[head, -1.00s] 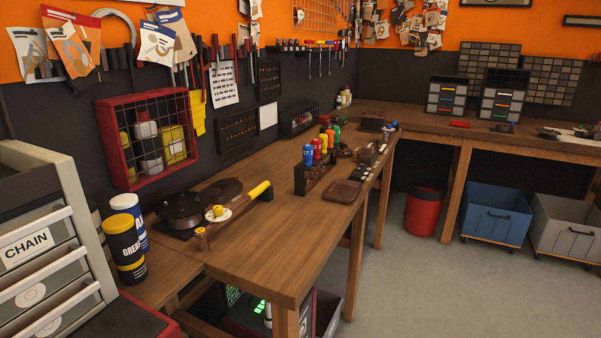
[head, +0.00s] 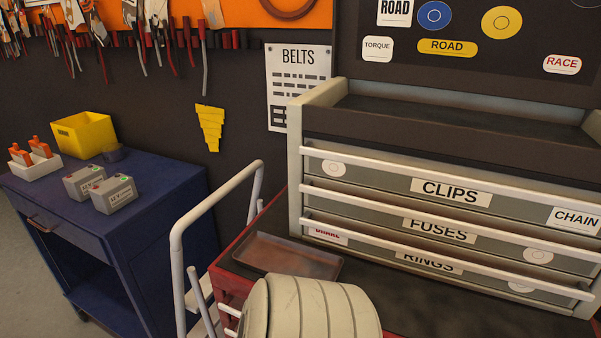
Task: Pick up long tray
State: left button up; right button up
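A long, shallow, dark brownish metal tray (head: 288,254) with a raised rim lies flat on top of a red cabinet (head: 230,281), left of the drawer unit. Its long side runs roughly left to right in the picture. It looks empty, and its lower right corner is close to or behind a pale ribbed form. Neither of my grippers is in view.
A grey drawer unit (head: 452,190) with long white handles stands right of the tray. A white tubular frame (head: 180,262) rises just left of the tray. A blue cart (head: 150,215) further left carries grey batteries (head: 115,195) and a yellow bin (head: 84,135).

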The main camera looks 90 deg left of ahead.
aim_at(262, 253)
jog(key=u, duration=2.75)
